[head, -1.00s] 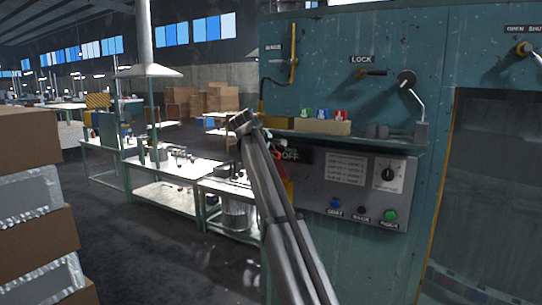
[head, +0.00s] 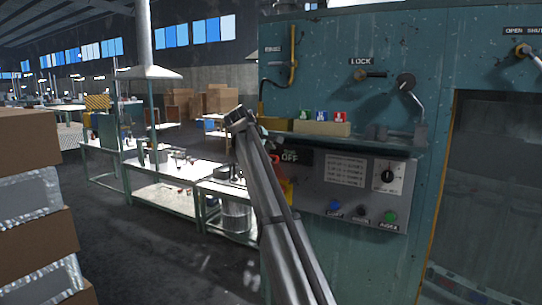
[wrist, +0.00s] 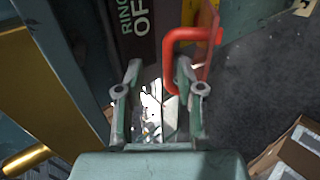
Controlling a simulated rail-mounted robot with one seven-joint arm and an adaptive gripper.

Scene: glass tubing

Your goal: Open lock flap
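A red U-shaped handle (wrist: 190,45) is mounted on an orange-brown flap or plate (wrist: 208,45) in the wrist view. In the head view a little of the red (head: 274,151) shows beside my arm. My gripper (wrist: 158,72) is open and empty, its right fingertip close to the handle; I cannot tell whether they touch. In the head view my forearm hides the gripper. The LOCK label (head: 361,61) has a small dark lever with a brass base (head: 370,75) below it on the teal machine. Which part is the lock flap is not labelled.
A black RING OFF sign (head: 291,156) is next to the handle. A control panel (head: 345,200) with buttons and a knob is to its right. A shelf with a card box (head: 322,128) juts out above. Stacked boxes (head: 30,140) stand left; the floor (head: 150,250) between is clear.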

